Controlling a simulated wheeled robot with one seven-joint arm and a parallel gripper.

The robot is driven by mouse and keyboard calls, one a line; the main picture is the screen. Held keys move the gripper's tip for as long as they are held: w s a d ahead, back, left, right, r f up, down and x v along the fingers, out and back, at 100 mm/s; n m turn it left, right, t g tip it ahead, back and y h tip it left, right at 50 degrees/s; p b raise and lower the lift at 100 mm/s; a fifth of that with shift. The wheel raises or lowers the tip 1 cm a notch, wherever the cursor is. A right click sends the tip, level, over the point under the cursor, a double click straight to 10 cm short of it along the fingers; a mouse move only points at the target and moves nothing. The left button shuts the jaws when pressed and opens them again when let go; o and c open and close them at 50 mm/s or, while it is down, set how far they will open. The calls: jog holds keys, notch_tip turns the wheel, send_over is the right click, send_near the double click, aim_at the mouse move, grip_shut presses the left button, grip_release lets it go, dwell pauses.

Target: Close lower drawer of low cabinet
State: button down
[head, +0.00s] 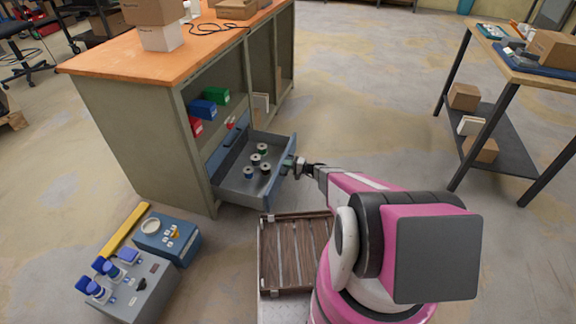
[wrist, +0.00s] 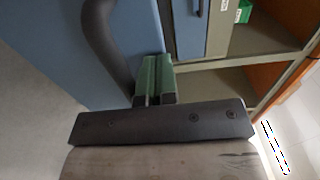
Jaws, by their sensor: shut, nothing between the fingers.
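The low cabinet (head: 135,140) is grey-green with an orange top. Its lower drawer (head: 239,186) is pulled out, with several small spools inside it. A closed blue drawer front also shows in the wrist view (wrist: 190,28). My gripper (head: 290,166) is at the outer side of the open drawer's blue front. In the wrist view my gripper's green fingers (wrist: 153,80) are shut together, beside the dark curved handle (wrist: 103,40) on the blue front (wrist: 55,40). Whether the fingers touch the front or the handle, I cannot tell.
A grey device (head: 130,288) and a blue box (head: 168,238) stand at the lower left. A worktable (head: 510,65) stands at the right. The floor between it and the cabinet is clear.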

jog(key=x, duration=3.2)
jog(key=shift+w, duration=0.15)
jog(key=shift+w+r, duration=0.1)
jog(key=v, duration=1.5)
jog(key=s+d+r+n+g+h, duration=0.2)
jog(key=s+d+r+g+h, duration=0.1)
jog(key=s+r, duration=0.55)
jog(key=s+d+r+n+g+h, duration=0.2)
jog(key=s+d+r+g+h, duration=0.15)
jog(key=s+r, duration=0.5)
jog(key=s+d+r+h, duration=0.5)
jog(key=s+d+r, duration=0.2)
jog(key=s+d, duration=0.3)
jog(key=s+d+r+h, duration=0.5)
jog(key=s+d+r, duration=0.3)
jog(key=s+d, duration=0.2)
jog(key=s, duration=0.2)
jog(key=shift+s, duration=0.35)
